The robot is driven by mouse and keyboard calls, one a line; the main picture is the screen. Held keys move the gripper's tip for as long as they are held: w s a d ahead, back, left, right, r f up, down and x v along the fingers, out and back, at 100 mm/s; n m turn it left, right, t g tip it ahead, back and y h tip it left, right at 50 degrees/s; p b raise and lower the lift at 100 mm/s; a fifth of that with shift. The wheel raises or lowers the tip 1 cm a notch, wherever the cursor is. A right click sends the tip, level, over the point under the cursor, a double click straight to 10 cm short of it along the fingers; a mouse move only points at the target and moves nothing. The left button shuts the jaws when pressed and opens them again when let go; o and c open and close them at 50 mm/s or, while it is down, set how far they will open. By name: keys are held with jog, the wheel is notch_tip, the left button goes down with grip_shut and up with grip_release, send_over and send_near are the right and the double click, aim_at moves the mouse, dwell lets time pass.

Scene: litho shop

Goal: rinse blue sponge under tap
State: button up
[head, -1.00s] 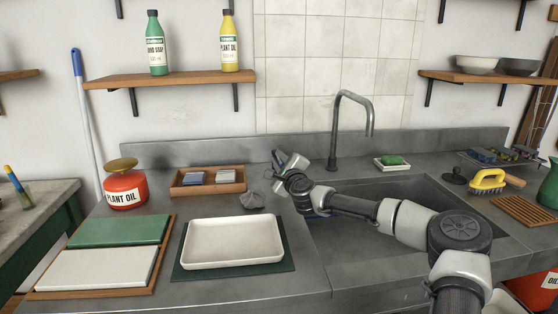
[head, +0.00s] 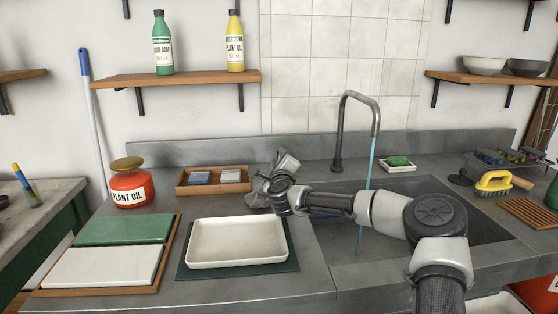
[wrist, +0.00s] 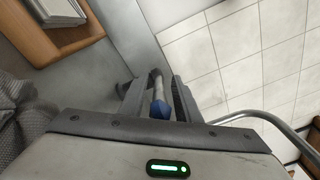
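My gripper (head: 285,162) is right of the tray, near the backsplash. In the wrist view my gripper's fingers (wrist: 157,100) are apart, with a blue-ended grey rod (wrist: 160,109), perhaps a tap lever, between them. I see no sponge in the fingers.
A white tray (head: 238,262) on a green mat is front left of the sink. A grey cloth (wrist: 25,120) lies close to my gripper. A green sponge (head: 398,161) on a dish and a yellow brush (head: 494,183) are at the right. A red plant oil can (head: 131,188) stands left.

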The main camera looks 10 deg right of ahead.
jog(key=s+a+p, duration=0.1)
jog(key=s+p, duration=0.1)
jog(key=s, duration=1.5)
jog(key=shift+s+a, duration=0.2)
